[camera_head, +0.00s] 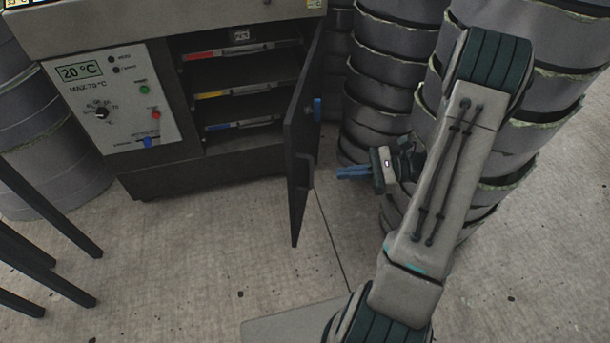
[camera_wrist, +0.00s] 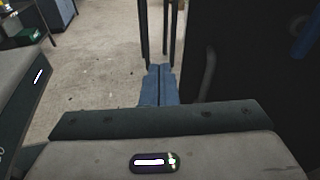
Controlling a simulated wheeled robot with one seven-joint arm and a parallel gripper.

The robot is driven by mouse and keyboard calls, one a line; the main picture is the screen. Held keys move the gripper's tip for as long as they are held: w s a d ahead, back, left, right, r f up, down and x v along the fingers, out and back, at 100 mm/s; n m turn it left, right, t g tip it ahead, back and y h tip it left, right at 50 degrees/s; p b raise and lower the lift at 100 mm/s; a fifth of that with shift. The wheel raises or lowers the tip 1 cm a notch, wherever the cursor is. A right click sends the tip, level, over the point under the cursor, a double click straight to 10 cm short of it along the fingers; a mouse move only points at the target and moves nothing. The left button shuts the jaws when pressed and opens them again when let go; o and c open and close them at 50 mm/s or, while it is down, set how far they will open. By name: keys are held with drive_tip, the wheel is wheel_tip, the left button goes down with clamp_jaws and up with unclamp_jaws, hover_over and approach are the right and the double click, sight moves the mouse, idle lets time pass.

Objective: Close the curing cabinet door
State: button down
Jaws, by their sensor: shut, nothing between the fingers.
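The curing cabinet (camera_head: 165,171) stands at the upper left in the head view, with a control panel (camera_head: 108,100) on its front. Its dark door (camera_head: 297,140) is hinged on the right side and stands open, swung out toward me. A blue latch or handle piece (camera_head: 317,109) is on the door's right face. My gripper (camera_head: 340,173) is shut and empty, just right of the door's lower part, its blue fingers pointing left. In the wrist view the shut fingers (camera_wrist: 160,85) show left of the dark door (camera_wrist: 235,50). I cannot tell whether they touch it.
Several shelves with red, yellow and blue-marked trays (camera_head: 240,121) are inside the cabinet. Stacked grey ring-shaped moulds (camera_head: 385,60) stand behind and right of my arm. Dark table legs (camera_head: 45,235) are at the left. The floor (camera_head: 210,250) before the cabinet is clear.

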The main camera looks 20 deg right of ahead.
drive_tip(key=w+d+f+m+t, duration=0.1)
drive_tip(key=d+f+m+t, duration=0.2)
drive_tip(key=f, duration=0.1)
drive_tip(key=b, duration=0.1)
approach(293, 168)
drive_tip(key=shift+y, duration=0.3)
drive_tip(key=x, duration=0.6)
drive_tip(key=shift+w+a+f, duration=0.2)
drive_tip(key=shift+a+f, duration=0.1)
drive_tip(key=shift+a, duration=0.05)
